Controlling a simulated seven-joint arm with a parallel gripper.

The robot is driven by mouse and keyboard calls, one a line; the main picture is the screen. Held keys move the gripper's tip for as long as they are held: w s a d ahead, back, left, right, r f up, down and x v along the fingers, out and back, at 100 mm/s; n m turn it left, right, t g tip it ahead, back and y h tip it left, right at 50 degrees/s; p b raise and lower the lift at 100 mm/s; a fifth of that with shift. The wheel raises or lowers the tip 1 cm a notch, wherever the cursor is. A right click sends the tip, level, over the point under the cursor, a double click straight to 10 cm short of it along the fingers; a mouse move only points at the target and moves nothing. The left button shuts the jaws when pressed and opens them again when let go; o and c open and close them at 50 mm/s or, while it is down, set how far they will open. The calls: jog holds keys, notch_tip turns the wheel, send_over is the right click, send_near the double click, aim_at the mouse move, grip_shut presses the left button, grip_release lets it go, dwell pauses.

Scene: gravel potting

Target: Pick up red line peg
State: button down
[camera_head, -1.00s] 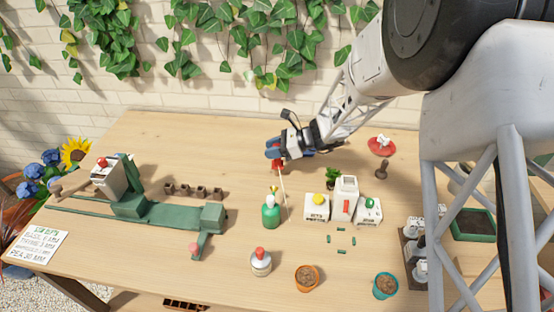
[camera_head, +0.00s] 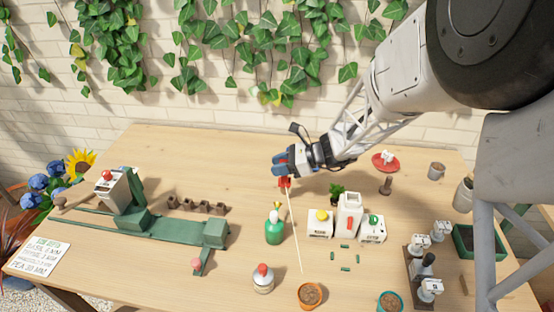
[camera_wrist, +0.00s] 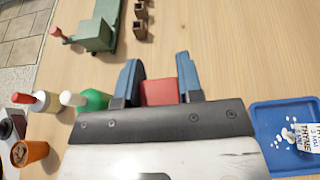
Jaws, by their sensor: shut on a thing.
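My gripper (camera_head: 282,170) is shut on the red line peg (camera_head: 284,182), held above the middle of the table. A pale string or thin line runs down from the peg towards the front of the table, near an orange pot (camera_head: 310,295). In the wrist view the red block of the peg (camera_wrist: 160,92) sits between the two blue fingers of my gripper (camera_wrist: 158,85). The lower part of the peg is hidden behind the gripper body in the wrist view.
A green bottle (camera_head: 274,230) stands just below the gripper. White dispensers (camera_head: 348,215) stand to its right, and a green rail device (camera_head: 170,221) to its left. A blue tray (camera_wrist: 262,108) with white bits shows in the wrist view. The table's back middle is clear.

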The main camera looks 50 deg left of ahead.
jog(key=s+d+r, duration=0.1)
jog(key=s+d, duration=0.3)
jog(key=d, duration=0.6)
jog(key=shift+s, duration=0.4)
